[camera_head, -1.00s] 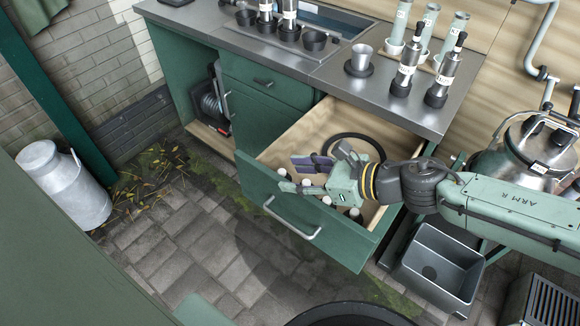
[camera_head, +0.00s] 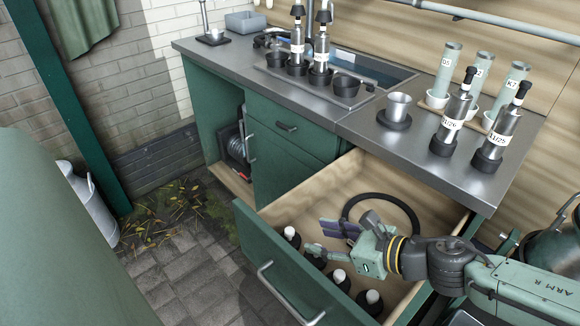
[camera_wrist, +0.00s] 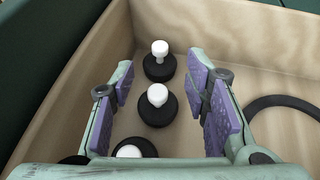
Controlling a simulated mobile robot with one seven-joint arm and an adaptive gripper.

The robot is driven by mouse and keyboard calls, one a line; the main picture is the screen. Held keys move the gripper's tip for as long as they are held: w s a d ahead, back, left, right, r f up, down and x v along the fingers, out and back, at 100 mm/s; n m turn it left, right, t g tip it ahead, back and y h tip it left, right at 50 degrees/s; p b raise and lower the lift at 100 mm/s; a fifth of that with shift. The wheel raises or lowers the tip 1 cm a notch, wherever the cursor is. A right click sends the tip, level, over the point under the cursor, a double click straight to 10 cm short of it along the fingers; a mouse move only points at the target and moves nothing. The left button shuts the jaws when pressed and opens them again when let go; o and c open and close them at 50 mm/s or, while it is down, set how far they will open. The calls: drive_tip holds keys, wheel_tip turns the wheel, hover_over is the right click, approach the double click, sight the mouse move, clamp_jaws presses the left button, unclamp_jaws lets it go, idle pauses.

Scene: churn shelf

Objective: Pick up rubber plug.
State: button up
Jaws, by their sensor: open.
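Several black round rubber plugs with white knobs stand in a row in the open drawer. In the wrist view, one plug (camera_wrist: 157,108) stands between my fingers, a second plug (camera_wrist: 159,66) stands farther off, and a third (camera_wrist: 135,149) is partly cut off by my gripper body. The head view shows a plug at the row's far end (camera_head: 291,237) and another at the near end (camera_head: 370,300). My gripper (camera_head: 318,238) is open and empty above the row, with purple finger pads (camera_wrist: 160,82) on both sides. I cannot tell its exact height above the plugs.
The wooden drawer (camera_head: 345,182) has walls around my gripper. A black ring (camera_head: 412,207) lies in it, to the right in the wrist view (camera_wrist: 285,103). The metal counter (camera_head: 400,150) overhangs the drawer's back and carries a cup (camera_head: 398,106) and labelled cylinders (camera_head: 497,137).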

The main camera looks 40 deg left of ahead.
sight(293, 233)
drive_tip(key=p+x, duration=0.2)
drive_tip(key=x, duration=0.6)
drive_tip(key=shift+a+f, duration=0.25)
drive_tip(key=shift+f, duration=0.1)
clamp_jaws()
